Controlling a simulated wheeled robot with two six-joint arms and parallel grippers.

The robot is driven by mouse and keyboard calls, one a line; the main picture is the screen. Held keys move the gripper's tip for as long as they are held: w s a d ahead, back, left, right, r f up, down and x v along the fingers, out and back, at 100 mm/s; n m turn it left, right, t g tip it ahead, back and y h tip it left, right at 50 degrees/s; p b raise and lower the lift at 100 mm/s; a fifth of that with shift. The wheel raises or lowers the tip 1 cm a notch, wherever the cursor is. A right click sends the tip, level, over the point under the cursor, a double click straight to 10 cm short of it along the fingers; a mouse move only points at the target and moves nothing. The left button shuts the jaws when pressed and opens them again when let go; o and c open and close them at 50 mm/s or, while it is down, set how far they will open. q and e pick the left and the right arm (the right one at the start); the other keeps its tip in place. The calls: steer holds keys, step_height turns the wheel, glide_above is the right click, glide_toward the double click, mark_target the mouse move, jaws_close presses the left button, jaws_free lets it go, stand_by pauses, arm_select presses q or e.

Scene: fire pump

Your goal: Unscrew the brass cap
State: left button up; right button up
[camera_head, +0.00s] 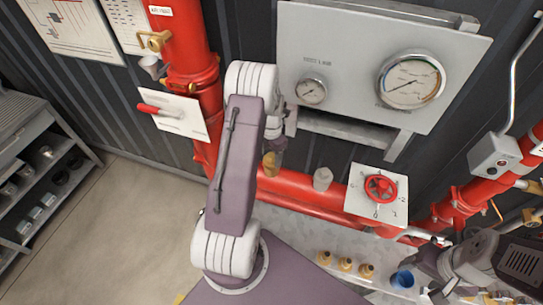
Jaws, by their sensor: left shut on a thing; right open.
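The brass cap (270,165) shows on the red pipe (300,190) along the lower wall, partly covered by my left gripper. My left arm reaches up and across the middle of the view, then bends down. My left gripper (277,148) is directly above the cap and shut on it; its fingertips are small and partly hidden. My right gripper (432,275) is at the lower right, open, apart from the cap and beside a blue cup (402,279).
A grey cap (322,179) stands on the pipe right of the brass one. A red valve wheel (381,188) sits further right. A gauge panel (375,65) overhangs from the wall. Brass pieces (345,264) stand in a row below. A shelf (45,165) is far left.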

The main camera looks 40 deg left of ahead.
mark_target(272, 155)
arm_select(q)
steer(key=shift+r+p, duration=1.85)
steer(key=shift+r, duration=0.8)
steer(key=shift+f, duration=0.1)
